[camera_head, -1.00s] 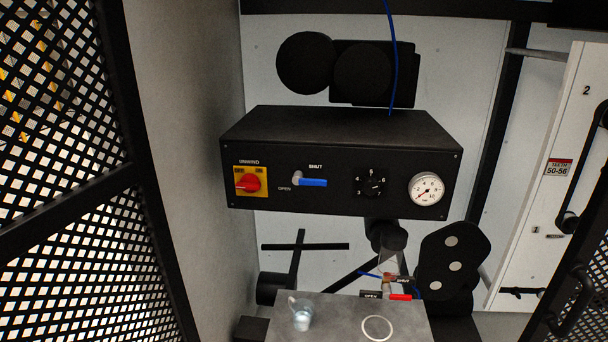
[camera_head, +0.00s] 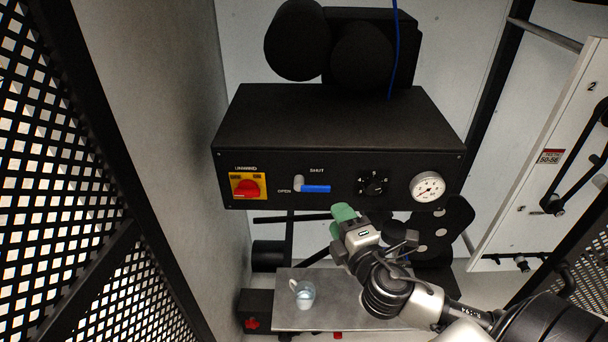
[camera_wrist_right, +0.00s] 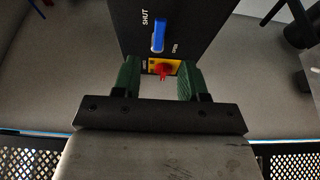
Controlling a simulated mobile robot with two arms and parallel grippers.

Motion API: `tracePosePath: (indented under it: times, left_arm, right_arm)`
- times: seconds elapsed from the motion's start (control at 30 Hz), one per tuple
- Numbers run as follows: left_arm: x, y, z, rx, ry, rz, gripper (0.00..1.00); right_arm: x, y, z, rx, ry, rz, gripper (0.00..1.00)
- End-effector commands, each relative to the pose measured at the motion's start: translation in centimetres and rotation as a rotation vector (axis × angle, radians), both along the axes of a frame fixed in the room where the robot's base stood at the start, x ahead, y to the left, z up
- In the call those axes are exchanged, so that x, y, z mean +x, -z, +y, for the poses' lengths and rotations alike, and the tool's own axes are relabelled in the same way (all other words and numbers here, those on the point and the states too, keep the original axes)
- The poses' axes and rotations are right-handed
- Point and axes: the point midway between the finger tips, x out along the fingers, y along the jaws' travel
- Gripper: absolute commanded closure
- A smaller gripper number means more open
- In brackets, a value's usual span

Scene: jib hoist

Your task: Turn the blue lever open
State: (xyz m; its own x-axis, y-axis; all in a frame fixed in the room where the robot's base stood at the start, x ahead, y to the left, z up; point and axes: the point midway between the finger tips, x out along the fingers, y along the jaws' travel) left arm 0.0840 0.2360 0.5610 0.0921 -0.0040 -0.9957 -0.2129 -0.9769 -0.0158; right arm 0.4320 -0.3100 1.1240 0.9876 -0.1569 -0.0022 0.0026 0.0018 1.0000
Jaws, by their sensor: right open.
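The blue lever (camera_head: 316,189) sits on the front of the black control box (camera_head: 390,165), between the red knob and the dial. Its handle points right, level, from a pale pivot, with SHUT printed above and OPEN to the left. My right gripper (camera_head: 343,216) is just below the box, a little right of the lever and apart from it. In the right wrist view, the green fingers (camera_wrist_right: 160,78) are open and empty, and the blue lever (camera_wrist_right: 158,36) shows beyond them. My left gripper is not in view.
A red knob on a yellow plate (camera_head: 246,187) is left of the lever; a black dial (camera_head: 372,184) and a gauge (camera_head: 427,187) are right. A clear cup (camera_head: 303,294) stands on the grey table (camera_head: 340,315) below. Mesh panels (camera_head: 45,150) flank the left.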

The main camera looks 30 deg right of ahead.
Motion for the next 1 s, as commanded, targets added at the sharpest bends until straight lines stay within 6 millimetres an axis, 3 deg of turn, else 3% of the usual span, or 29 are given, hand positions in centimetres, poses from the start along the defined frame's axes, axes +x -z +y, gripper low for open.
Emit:
tracePosePath:
  times: [0.17,0.6,1.0]
  left_arm:
    - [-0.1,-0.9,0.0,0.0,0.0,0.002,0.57]
    - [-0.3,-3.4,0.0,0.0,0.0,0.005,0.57]
    - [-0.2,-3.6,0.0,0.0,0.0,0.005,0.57]
  right_arm:
    - [1.9,-0.4,-0.3,-0.003,0.001,-0.005,0.57]
    - [9.2,-0.2,-1.4,0.001,0.0,-0.002,0.57]
    - [10.5,0.1,-1.6,0.001,-0.001,0.0,0.57]
